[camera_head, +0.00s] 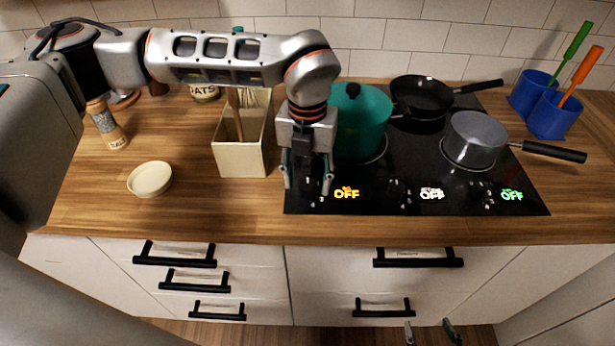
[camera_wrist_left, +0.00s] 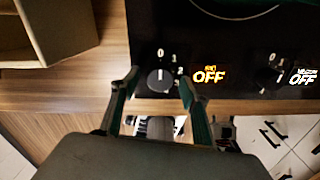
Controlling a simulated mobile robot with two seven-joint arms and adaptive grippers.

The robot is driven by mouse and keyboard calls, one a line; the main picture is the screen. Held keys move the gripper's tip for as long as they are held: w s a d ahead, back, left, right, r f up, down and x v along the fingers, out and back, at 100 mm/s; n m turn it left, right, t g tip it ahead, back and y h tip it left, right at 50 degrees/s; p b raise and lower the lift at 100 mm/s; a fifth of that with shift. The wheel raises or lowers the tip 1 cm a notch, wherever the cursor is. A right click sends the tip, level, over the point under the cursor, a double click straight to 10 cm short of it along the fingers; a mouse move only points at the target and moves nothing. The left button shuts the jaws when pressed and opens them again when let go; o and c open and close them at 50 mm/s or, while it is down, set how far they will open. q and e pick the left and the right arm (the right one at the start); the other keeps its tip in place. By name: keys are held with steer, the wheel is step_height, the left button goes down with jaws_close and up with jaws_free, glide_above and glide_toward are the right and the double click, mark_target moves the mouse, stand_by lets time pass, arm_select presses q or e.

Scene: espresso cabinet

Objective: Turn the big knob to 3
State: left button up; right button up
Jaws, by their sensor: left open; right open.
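The left knob (camera_wrist_left: 157,82) sits on the black cooktop (camera_head: 375,200), beside a yellow OFF display (camera_head: 346,194); the small word above OFF is hard to read. In the left wrist view, numerals including 0, 1 and 2 ring this dark round knob. My left gripper (camera_head: 307,187) points down over it, open, with one finger on each side; I cannot tell whether they touch it. The gripper mostly hides the knob in the head view. My right gripper (camera_head: 432,332) is open and empty low in front of the drawers.
A teal pot (camera_head: 362,120), a black pan (camera_head: 422,98) and a grey saucepan (camera_head: 478,138) stand on the cooktop. A beige utensil holder (camera_head: 238,150) is close left of my left gripper. Two more OFF displays (camera_head: 432,194) (camera_head: 511,195) lie to the right.

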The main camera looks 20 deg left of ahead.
arm_select(q)
steer(key=c, duration=1.1)
